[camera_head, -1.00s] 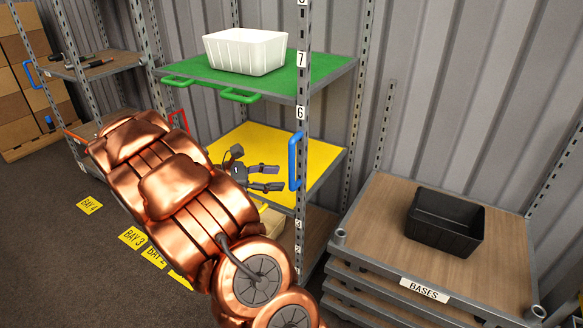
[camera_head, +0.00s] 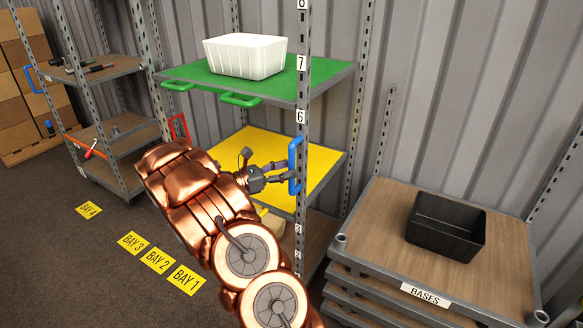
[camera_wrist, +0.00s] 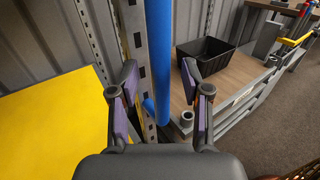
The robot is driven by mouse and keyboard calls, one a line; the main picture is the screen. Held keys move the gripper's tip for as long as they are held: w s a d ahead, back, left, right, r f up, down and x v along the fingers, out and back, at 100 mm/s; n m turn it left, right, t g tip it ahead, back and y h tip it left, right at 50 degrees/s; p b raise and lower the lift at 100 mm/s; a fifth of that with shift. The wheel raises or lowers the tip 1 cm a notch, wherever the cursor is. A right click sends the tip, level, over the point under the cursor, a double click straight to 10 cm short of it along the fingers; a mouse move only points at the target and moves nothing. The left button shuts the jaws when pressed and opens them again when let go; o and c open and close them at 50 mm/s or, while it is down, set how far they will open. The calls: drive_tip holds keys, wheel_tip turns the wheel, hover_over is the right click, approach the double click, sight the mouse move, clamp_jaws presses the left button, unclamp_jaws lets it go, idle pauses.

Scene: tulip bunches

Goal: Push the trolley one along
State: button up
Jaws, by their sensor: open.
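The near trolley has a green top shelf (camera_head: 190,72), a yellow middle shelf (camera_head: 325,150) and a grey perforated post. A blue upright handle (camera_head: 293,165) is fixed at its right side. My gripper (camera_head: 284,172) is open at this handle. In the wrist view the blue handle (camera_wrist: 160,60) runs between the two fingers of my gripper (camera_wrist: 160,88), with a gap on both sides. I cannot tell how deep the handle sits between them. The lower part of the trolley is partly hidden by my arm.
A white bin (camera_head: 245,55) sits on the green shelf. Right, a low stack labelled BASES (camera_head: 425,294) carries a black bin (camera_head: 445,225). Another trolley (camera_head: 115,130) stands at left. Yellow floor labels BAY 1 (camera_head: 187,279) to BAY 4 (camera_head: 89,210) lie on open floor.

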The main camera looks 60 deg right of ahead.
drive_tip(key=shift+x, duration=1.3)
drive_tip(key=shift+c, duration=0.2)
clamp_jaws()
